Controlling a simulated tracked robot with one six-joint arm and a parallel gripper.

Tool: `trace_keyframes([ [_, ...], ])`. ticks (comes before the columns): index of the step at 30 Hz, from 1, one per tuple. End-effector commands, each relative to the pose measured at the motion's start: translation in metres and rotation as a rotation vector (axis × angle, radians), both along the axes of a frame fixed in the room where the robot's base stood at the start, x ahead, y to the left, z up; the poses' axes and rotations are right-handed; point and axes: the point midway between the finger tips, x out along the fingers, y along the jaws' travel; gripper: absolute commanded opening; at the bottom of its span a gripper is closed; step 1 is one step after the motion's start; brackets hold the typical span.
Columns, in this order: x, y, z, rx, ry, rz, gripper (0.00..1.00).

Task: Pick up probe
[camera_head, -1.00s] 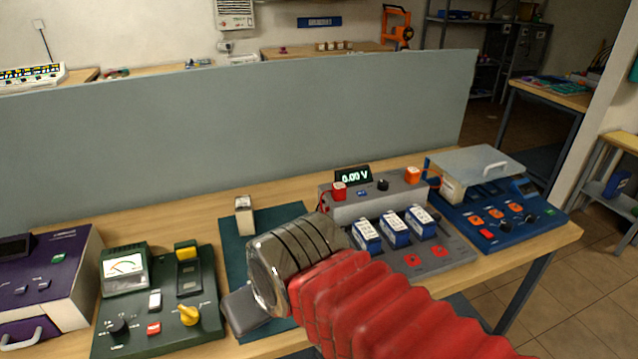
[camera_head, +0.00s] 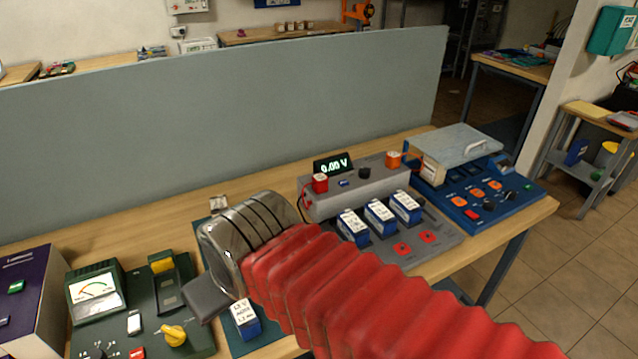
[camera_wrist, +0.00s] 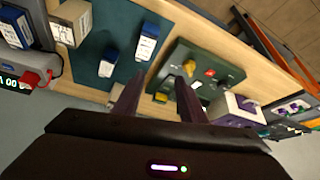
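A grey tester (camera_head: 345,203) with a display reading 0.00 V stands on the bench. On top of it are a red block (camera_head: 320,183) with a red wire and an orange block (camera_head: 393,160); I cannot tell for sure which is the probe. The red block also shows at the left edge of the wrist view (camera_wrist: 29,80). My gripper (camera_wrist: 158,85) has its two fingers apart with nothing between them. In the head view its grey finger shows left of the tester, above the bench. The red sleeve of my arm hides part of the bench.
Several blue-and-white batteries (camera_head: 380,216) stand in the tester's front tray. Another battery (camera_head: 244,318) is on the dark green mat (camera_head: 268,337). A green meter (camera_head: 95,292) is at left, a blue device (camera_head: 480,194) at right. A grey partition (camera_head: 200,140) closes the back.

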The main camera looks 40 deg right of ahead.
Motion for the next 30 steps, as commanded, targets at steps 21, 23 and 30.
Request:
trace_keyframes([
  [21, 0.099, -0.210, 0.018, -0.293, -0.341, -0.363, 0.53],
  [23, 0.104, -0.229, 0.019, -0.312, -0.372, -0.376, 0.53],
  [30, 0.114, -0.293, 0.016, -0.351, -0.483, -0.390, 0.53],
])
